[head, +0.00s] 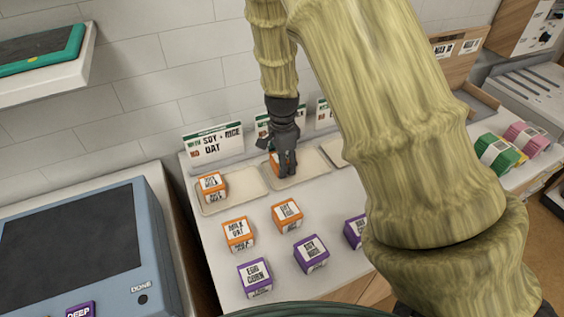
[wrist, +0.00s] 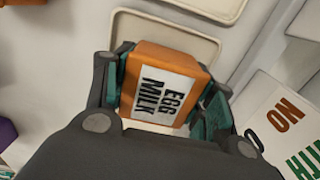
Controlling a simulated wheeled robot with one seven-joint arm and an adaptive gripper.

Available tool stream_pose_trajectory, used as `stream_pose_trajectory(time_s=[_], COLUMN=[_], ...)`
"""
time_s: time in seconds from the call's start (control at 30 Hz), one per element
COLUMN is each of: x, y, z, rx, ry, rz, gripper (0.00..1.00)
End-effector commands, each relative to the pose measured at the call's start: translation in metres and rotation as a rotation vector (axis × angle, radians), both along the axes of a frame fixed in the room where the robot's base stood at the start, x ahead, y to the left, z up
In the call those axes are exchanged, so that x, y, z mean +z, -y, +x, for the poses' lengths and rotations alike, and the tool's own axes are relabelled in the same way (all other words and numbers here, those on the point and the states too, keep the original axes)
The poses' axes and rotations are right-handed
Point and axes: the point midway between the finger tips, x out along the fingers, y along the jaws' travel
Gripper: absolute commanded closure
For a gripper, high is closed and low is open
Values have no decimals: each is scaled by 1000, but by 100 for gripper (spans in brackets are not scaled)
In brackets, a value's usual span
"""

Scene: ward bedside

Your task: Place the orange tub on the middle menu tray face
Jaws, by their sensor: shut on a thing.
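My gripper (head: 284,172) is shut on an orange tub (head: 274,160), at the back of the counter over the middle menu tray (head: 314,162). In the wrist view the tub (wrist: 185,62) sits between the fingers, with a white label reading EGG MILK. A pale tray (wrist: 126,32) shows beyond it there, partly covered by the tub. I cannot tell whether the tub touches the tray. My fingers hide much of the tub in the head view.
The left tray (head: 240,198) holds another orange tub (head: 211,187). Orange tubs (head: 238,234) and purple tubs (head: 311,253) stand in front. A menu sign (head: 214,146) stands behind the left tray. Green (head: 497,153) and pink (head: 525,138) tubs are at right. My arm hides part of the right tray.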

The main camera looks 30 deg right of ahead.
Motion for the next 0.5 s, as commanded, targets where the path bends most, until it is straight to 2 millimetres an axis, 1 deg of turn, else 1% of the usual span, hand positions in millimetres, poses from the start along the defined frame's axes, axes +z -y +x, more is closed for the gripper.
stream_pose_trajectory(time_s=[0.1,0.47,0.5], x=[-7,-11,-11], y=[0,0,0], z=[0,0,0], rx=[0,0,0], ry=[-1,0,0], rz=[1,1,0], gripper=[74,74,39])
